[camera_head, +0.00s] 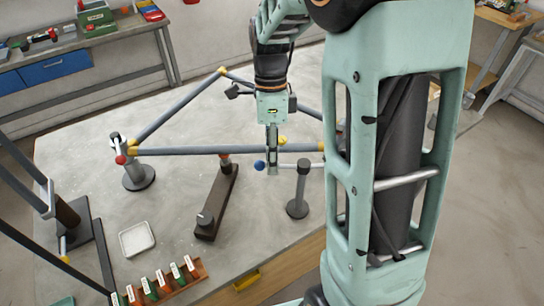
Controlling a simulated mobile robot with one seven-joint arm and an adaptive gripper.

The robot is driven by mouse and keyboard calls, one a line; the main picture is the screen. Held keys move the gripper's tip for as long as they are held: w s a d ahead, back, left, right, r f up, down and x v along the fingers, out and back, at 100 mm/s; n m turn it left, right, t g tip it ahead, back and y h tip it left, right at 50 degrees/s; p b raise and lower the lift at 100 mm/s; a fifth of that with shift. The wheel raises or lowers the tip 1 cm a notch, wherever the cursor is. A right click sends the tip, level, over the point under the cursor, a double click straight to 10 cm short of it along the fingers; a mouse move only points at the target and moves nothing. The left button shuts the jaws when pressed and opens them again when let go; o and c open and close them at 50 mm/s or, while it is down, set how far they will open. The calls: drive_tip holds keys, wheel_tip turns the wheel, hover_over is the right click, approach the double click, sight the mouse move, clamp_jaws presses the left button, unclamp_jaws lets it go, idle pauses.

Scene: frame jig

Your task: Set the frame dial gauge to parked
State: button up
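I cannot clearly pick out a dial face for the frame dial gauge. The grey tube frame (185,151) with yellow joints stands on a jig on the grey table. A blue ball (259,165) is at the left end of a thin horizontal rod near a dark post (301,190) on a round base. A dark bar (217,200) lies on the table, with a short upright at its near end and a red-topped one at its far end. My gripper (272,171) points down at the frame's front tube, just right of the blue ball. Its fingers look close together; contact is unclear.
A white tray (137,240) and a rack of labelled red and green pieces (160,282) are at the table's near left. A dark stand (82,235) is at the left edge. My arm hides the table's right part. The table's back left is clear.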

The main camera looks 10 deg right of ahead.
drive_tip(key=v, duration=1.2)
